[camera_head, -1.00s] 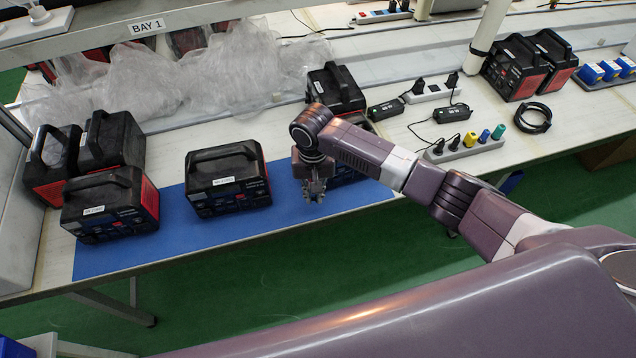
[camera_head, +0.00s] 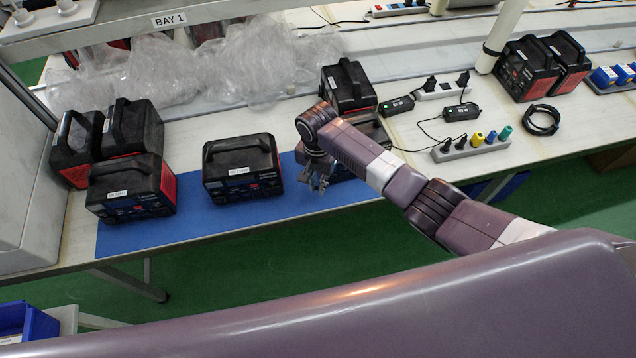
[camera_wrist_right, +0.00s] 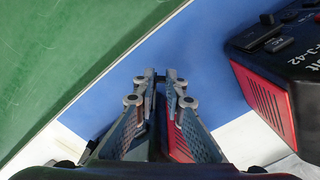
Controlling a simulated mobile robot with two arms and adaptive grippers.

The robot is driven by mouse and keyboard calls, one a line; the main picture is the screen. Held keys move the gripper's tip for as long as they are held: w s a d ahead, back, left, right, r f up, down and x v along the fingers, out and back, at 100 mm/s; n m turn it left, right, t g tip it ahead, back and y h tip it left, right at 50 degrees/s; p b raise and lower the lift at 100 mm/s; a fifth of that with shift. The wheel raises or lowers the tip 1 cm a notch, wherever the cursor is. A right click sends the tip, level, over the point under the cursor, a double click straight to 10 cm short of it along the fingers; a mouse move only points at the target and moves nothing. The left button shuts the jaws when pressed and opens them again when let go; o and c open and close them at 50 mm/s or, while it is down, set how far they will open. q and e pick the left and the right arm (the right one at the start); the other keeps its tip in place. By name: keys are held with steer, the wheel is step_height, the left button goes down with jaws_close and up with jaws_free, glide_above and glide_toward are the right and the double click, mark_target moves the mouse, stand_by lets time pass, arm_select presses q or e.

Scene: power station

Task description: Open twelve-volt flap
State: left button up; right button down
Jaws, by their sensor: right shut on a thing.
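The power station at my right gripper (camera_head: 318,183) is black with red sides. It stands on the blue mat, and my arm hides most of it in the head view. The gripper is low at its front. In the right wrist view, the two fingers (camera_wrist_right: 160,82) are nearly together, with a small dark piece between the tips. I take this piece for the twelve-volt flap, but its outline is too small to make out. A red and dark surface shows between the fingers lower down. My left gripper is not in view.
Another power station (camera_head: 242,168) stands left on the blue mat (camera_head: 225,220). Several more stand at the left end and the back. A power strip with colored plugs (camera_head: 472,146) and a coiled black cable (camera_head: 540,120) lie right. Bare mat lies between the stations.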

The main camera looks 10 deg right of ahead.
mark_target(317, 187)
steer(key=shift+w+r, duration=0.15)
steer(key=shift+w, duration=0.05)
steer(key=c, duration=2)
jaws_free()
steer(key=shift+a, duration=0.1)
steer(key=shift+c, duration=0.2)
steer(key=shift+s, duration=0.1)
step_height(317, 187, up, 12)
